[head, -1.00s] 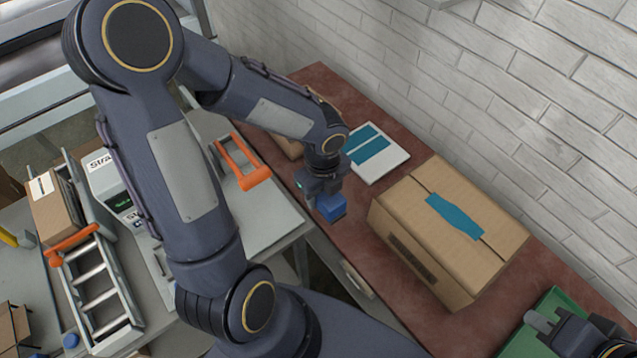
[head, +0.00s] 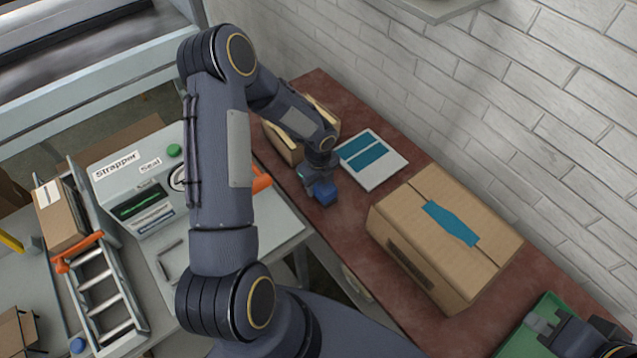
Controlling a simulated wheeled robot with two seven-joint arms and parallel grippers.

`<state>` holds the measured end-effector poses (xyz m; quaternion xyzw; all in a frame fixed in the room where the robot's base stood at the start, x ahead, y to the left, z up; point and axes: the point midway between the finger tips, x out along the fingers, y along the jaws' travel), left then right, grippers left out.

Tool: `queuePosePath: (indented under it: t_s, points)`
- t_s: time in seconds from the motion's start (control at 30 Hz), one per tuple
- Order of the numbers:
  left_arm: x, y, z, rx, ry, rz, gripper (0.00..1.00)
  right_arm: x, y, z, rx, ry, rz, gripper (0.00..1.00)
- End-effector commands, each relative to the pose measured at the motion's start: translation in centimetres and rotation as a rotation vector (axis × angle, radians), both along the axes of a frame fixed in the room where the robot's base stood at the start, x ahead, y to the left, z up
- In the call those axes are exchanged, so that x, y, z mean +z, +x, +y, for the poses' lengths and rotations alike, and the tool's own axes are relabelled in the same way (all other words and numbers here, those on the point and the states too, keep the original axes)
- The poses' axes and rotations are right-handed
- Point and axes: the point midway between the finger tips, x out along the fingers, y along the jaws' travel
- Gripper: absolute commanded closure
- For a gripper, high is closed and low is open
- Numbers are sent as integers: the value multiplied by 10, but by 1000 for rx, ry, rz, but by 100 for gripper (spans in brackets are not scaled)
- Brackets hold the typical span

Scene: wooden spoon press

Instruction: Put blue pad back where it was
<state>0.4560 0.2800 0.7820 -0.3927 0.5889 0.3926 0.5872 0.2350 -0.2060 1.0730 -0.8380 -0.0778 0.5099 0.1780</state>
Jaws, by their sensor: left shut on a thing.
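The blue pad (head: 325,193) is held in my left gripper (head: 318,184). My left gripper is shut on it, above the reddish-brown bench near its front edge. I cannot tell how high the pad is above the bench. The pad is left of the large taped cardboard box and in front of the white board. My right gripper (head: 538,322) is at the bottom right, over the green tray. Its fingertips are too small and partly hidden to tell whether it is open.
A large cardboard box (head: 440,245) with blue tape stands on the bench (head: 345,222). A white board with blue stripes (head: 371,159) lies behind. An open carton (head: 285,142) is at the far left, partly behind my arm. A green tray (head: 548,304) and a strapper machine (head: 130,185) flank the area.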

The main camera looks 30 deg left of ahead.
Motion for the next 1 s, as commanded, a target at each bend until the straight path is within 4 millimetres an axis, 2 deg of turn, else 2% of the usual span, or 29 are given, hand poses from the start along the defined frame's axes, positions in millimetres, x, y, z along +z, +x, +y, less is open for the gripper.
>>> queuePosePath:
  t_s: [0.43,0.47,0.6,0.87,1.0]
  points:
    - [-10,0,0,1,1,-1,73,-5,0,0,0,0,0,100]
    - [-8,0,0,1,1,-1,51,-3,0,0,0,0,0,100]
    - [-8,0,0,1,1,-1,33,-3,0,0,0,0,0,100]
    - [-7,0,0,1,1,-1,33,-2,0,0,0,0,0,100]
    - [1,1,0,1,1,-4,33,0,0,0,0,0,0,100]
